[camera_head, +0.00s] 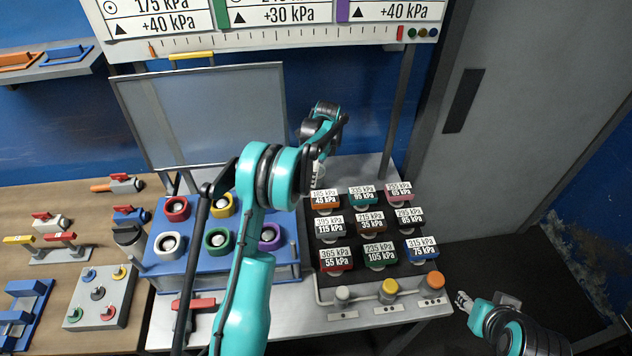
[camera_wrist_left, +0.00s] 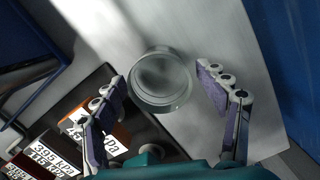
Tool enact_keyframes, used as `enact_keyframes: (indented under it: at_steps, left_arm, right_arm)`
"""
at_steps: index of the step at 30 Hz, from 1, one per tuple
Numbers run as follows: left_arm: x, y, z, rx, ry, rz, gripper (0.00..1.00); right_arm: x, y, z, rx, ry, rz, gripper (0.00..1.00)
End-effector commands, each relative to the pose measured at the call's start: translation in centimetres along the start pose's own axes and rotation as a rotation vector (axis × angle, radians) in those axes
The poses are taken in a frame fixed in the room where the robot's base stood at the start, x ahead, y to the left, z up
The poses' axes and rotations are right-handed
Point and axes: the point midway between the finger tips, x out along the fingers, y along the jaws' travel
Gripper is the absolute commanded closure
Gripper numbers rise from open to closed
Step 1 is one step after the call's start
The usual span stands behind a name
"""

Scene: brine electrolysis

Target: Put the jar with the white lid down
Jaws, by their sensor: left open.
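A round, pale grey, glassy jar (camera_wrist_left: 162,82) shows in the left wrist view, seen from above over the grey metal table (camera_wrist_left: 190,30). I cannot make out clearly whether its top is a white lid. My left gripper (camera_wrist_left: 163,110) is open, with one purple-padded finger on each side of the jar and a gap to both. In the head view my left arm reaches to the back of the table, and its gripper (camera_head: 319,165) mostly hides the jar. My right gripper (camera_head: 464,301) hangs at the lower right, far from the jar; its finger opening is unclear.
A black rack of several pressure-labelled blocks (camera_head: 374,240) stands close in front of the left gripper. A blue rack with coloured rings (camera_head: 175,275) is to the left. A grey panel (camera_head: 205,115) stands behind. Capped knobs (camera_head: 389,291) line the front edge.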

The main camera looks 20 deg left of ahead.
Motion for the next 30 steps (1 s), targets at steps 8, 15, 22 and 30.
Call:
enact_keyframes:
  at_steps: [8,15,22,30]
  left_arm:
    - [1.7,0.0,0.1,-0.001,0.0,0.0,0.27]
    - [1.7,0.0,0.1,-0.002,0.0,0.0,0.71]
    - [1.7,0.0,0.1,-0.002,0.0,0.0,0.92]
    - [0.7,0.0,0.2,-0.002,0.0,0.0,0.92]
  right_arm:
    - [0.4,0.0,0.3,0.0,0.0,0.0,0.6]
    - [0.4,0.0,0.2,0.0,0.0,0.0,0.6]
    - [0.4,0.0,0.3,0.0,0.0,0.0,0.6]
    - [0.1,0.0,0.1,0.0,0.0,0.0,0.6]
